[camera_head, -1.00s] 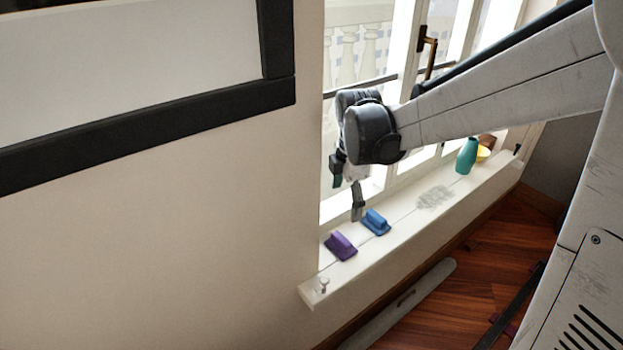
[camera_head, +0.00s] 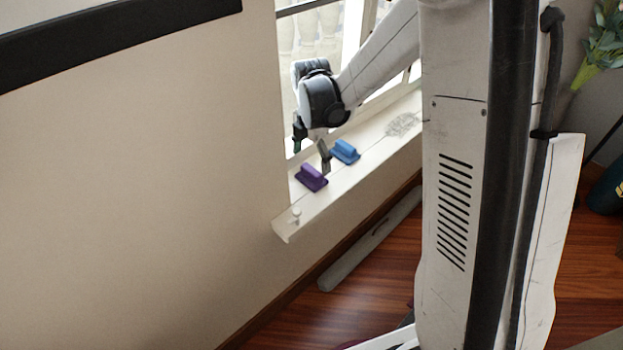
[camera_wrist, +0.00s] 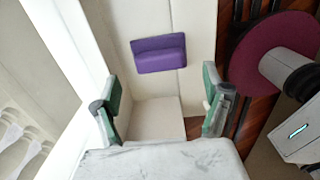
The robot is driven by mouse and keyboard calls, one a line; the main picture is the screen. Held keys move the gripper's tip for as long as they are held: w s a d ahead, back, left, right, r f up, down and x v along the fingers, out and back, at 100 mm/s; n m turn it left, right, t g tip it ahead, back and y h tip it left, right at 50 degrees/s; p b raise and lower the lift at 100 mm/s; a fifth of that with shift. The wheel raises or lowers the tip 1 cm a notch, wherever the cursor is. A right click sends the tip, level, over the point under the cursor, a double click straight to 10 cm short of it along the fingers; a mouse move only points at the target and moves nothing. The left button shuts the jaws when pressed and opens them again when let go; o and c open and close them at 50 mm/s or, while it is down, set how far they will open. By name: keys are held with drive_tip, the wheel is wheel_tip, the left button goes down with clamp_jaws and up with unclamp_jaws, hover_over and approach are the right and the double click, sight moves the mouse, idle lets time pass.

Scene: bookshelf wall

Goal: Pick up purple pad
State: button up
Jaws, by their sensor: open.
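The purple pad (camera_head: 311,178) lies on the white window sill near its left end. It also shows in the wrist view (camera_wrist: 159,53), near the top centre, ahead of the fingertips and between their lines. My gripper (camera_head: 311,148) hangs just above the sill, behind and above the pad. In the wrist view my gripper (camera_wrist: 161,109) has its two green-lined fingers wide apart with nothing between them. It is apart from the pad.
A blue pad (camera_head: 345,151) lies on the sill (camera_head: 370,140) close to the right of the purple one. A small knob (camera_head: 295,213) stands near the sill's left end. The wall bounds the left side, and the window stands behind.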

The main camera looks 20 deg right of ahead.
sight(312, 170)
drive_tip(key=shift+w+f+b, duration=0.1)
drive_tip(key=shift+f+b, duration=1.05)
drive_tip(key=shift+f, duration=1.6)
drive_tip(key=c, duration=1.4)
drive_tip(key=shift+o, duration=0.2)
drive_tip(key=shift+r, duration=0.1)
drive_tip(key=shift+r, duration=0.1)
wheel_tip(312, 170, up, 10)
drive_tip(key=p, duration=0.3)
